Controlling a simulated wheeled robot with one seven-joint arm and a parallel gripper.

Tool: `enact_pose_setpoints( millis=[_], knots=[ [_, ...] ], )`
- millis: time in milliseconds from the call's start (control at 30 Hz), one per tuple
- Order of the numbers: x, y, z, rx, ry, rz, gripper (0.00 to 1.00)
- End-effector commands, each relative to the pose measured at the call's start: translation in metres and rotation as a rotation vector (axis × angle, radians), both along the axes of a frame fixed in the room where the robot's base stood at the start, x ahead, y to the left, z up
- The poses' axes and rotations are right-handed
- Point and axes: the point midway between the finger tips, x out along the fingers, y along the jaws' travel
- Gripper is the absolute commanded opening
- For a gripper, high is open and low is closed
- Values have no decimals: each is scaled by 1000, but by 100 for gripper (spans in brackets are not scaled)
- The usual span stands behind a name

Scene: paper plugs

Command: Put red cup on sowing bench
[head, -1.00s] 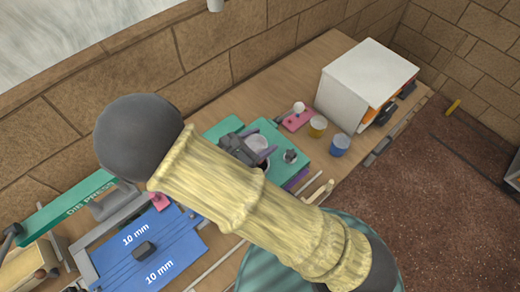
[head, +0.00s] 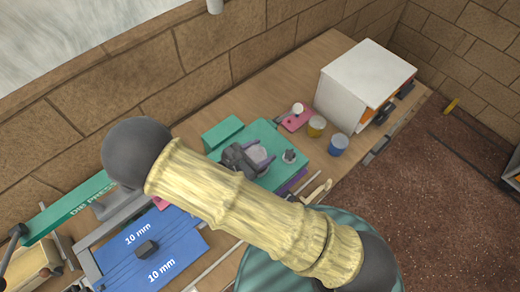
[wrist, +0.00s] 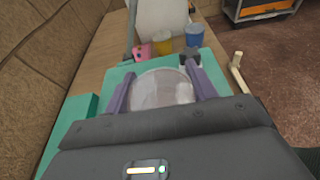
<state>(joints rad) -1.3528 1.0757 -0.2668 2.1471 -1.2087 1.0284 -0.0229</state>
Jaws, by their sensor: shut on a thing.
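My gripper (head: 248,160) is over the green platform (head: 224,131). In the wrist view its two purple fingers (wrist: 158,74) are shut on a round, pale-topped cup (wrist: 161,92), which I take to be the red cup; little red shows, and its sides are mostly hidden. The cup also shows in the head view (head: 259,153). I cannot tell whether its base touches the platform. A long wooden bench (head: 292,77) runs along the wall under all this; no label shows which part is the sowing bench.
A yellow cup (head: 317,126) and a blue cup (head: 338,144) stand right of the platform, near a pink block (head: 292,122) and a white box (head: 350,85). A blue board (head: 185,245) marked 10 mm and a green die press (head: 90,195) lie at left.

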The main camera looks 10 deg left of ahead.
Motion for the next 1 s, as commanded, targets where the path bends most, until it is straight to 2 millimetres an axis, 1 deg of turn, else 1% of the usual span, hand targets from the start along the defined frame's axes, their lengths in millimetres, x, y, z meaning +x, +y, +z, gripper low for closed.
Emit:
enact_pose_setpoints(
  millis=[167, 367, 400, 467, 500, 1000],
  knots=[
    [-1, 1, 0, 0, 0, 3, 34],
    [0, 1, -6, 0, 0, 2, 34],
    [0, 1, -5, 0, 0, 2, 62],
    [0, 1, -4, 0, 0, 2, 74],
    [0, 1, -4, 0, 0, 1, 78],
    [0, 0, -5, 0, 0, 1, 78]
  ],
)
